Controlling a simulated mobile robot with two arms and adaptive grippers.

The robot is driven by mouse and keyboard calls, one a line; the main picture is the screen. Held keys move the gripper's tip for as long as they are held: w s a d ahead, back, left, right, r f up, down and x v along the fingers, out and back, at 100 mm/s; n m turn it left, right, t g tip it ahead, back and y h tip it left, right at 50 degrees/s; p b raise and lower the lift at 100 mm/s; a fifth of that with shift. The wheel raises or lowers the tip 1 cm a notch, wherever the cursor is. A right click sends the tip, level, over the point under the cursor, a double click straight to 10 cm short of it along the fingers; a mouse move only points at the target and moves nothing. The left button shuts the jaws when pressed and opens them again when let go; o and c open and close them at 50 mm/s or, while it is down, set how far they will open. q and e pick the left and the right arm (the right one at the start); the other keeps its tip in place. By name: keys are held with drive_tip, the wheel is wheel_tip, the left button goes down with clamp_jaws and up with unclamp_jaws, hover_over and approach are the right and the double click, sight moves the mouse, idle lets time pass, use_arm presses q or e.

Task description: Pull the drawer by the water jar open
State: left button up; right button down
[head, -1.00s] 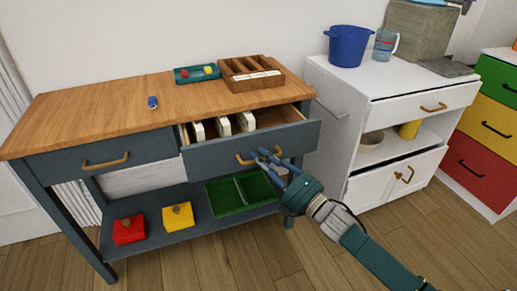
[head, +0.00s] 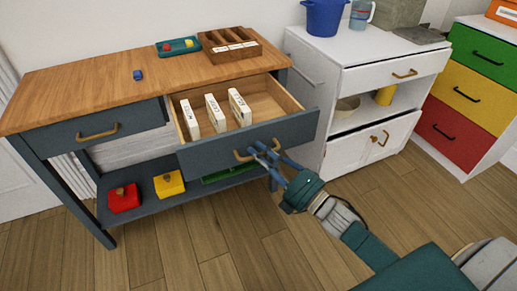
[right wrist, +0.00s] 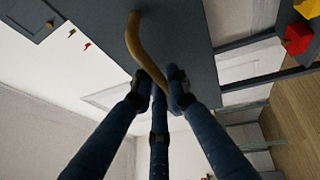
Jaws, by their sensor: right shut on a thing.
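The blue-grey right drawer (head: 250,142) of the wood-topped table is pulled well out, with several white labelled cards or boxes (head: 215,113) standing inside. My right gripper (head: 262,152) is at its front, shut on the brass handle (head: 243,155). In the right wrist view the handle (right wrist: 134,38) runs down between the fingertips (right wrist: 162,80). A clear bluish jar (head: 361,14) stands on the white cabinet to the right. That cabinet's top drawer (head: 375,81) has a brass handle and looks shut. My left gripper is not in view.
The table's left drawer (head: 65,138) is shut. Red (head: 123,199) and yellow (head: 168,183) boxes and a green tray (head: 225,174) are on the lower shelf. A blue bucket (head: 325,17) stands beside the jar. Open floor lies in front.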

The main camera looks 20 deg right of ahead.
drive_tip(key=shift+s+d+f, duration=0.1)
idle(0.3)
drive_tip(key=c, duration=1.7)
unclamp_jaws()
drive_tip(key=v, duration=1.2)
